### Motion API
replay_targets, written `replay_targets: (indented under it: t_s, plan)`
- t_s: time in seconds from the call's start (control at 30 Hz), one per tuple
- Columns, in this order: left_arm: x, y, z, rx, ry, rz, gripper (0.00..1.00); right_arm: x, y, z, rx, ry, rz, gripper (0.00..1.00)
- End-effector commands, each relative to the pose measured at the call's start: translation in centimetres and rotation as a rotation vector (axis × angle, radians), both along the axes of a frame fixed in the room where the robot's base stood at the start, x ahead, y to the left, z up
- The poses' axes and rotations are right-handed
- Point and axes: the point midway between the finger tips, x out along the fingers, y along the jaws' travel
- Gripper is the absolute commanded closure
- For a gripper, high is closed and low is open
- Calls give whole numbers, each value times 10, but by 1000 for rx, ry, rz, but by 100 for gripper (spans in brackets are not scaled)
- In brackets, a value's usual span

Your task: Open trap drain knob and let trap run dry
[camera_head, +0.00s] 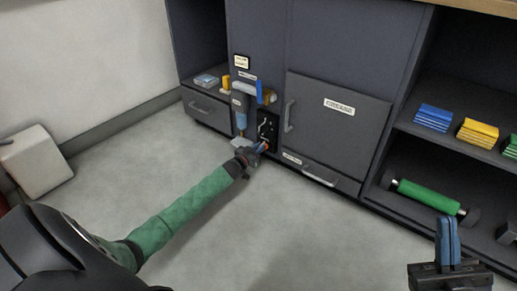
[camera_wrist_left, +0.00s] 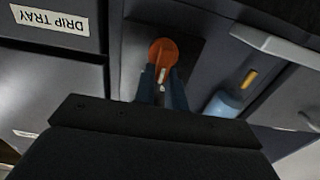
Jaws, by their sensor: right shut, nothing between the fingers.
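The orange knob (camera_wrist_left: 162,50) is on a dark panel of the cabinet, with a small white mark beside it. In the head view the orange knob (camera_head: 266,147) shows as a small spot at my left gripper (camera_head: 258,150). In the left wrist view the fingers of my left gripper (camera_wrist_left: 163,88) are close together around the knob's near part. A clear vessel with blue liquid (camera_head: 241,119) hangs to the left of the knob; this vessel (camera_wrist_left: 225,104) also shows in the left wrist view. My right gripper (camera_head: 448,243) is shut and empty at the lower right.
A drawer labelled DRIP TRAY (camera_wrist_left: 55,27) lies beside the knob panel. A grey door (camera_head: 335,125) with a handle is to the right. Shelves hold blue packs (camera_head: 433,117), yellow packs (camera_head: 478,132) and a green roller (camera_head: 428,197). A pale box (camera_head: 35,163) stands at left. The floor is clear.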

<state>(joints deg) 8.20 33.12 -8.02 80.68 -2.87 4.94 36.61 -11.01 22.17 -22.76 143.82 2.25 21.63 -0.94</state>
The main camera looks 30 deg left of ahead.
Motion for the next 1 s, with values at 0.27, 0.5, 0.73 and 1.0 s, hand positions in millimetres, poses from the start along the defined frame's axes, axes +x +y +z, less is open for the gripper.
replay_targets:
  t_s: [0.27, 0.5, 0.73, 1.0]
  plan:
    - [0, 0, 0, 2, 0, 0, 100, 0, 0, 0, 1, 0, 1, 100]
    - [0, -1, 1, 27, -1, 0, 100, -2, -2, -6, -14, 29, 6, 100]
    - [0, -2, 2, 83, -7, 0, 100, -15, -2, -5, -2, 16, 11, 100]
    - [-1, -4, 3, 193, -14, 1, 100, -39, 2, 9, 110, -9, -1, 100]
